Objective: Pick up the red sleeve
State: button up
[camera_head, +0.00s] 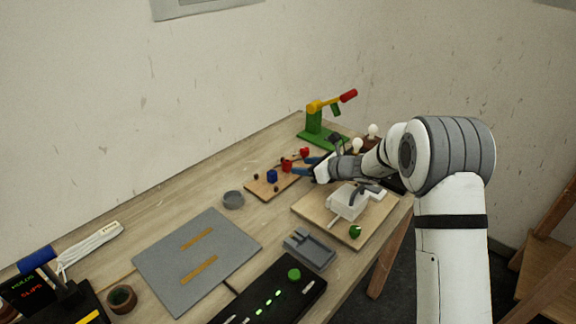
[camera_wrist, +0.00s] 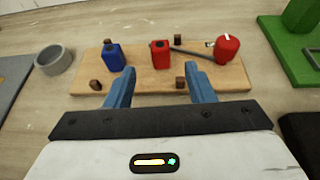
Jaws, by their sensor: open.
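Two red things show in the wrist view. One is a red block-like sleeve (camera_wrist: 160,54) with a dark hole in its top, standing on a wooden board (camera_wrist: 237,88). The other is a rounder red piece (camera_wrist: 228,48) to its right, with a dark rod between them. A blue sleeve (camera_wrist: 115,56) stands to the left on the same board. My gripper (camera_wrist: 160,72) is open, its blue fingers on either side of the red sleeve's near side, with nothing between them. In the head view my gripper (camera_head: 303,166) is over the board, close to the red sleeve (camera_head: 287,166).
Small dark brown pegs (camera_wrist: 95,85) stand on the board. A grey ring-shaped cup (camera_wrist: 54,60) is left of it. A green stand with a yellow and red arm (camera_head: 318,130) is behind. A grey mat (camera_head: 196,262) lies toward the front left.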

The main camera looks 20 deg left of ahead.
aim_at(290, 165)
jog(key=p+x, duration=0.1)
jog(key=x, duration=0.6)
jog(key=shift+w+a+p, duration=0.15)
jog(key=shift+a+p, duration=0.05)
jog(key=shift+p, duration=0.15)
jog(key=c, duration=1.1)
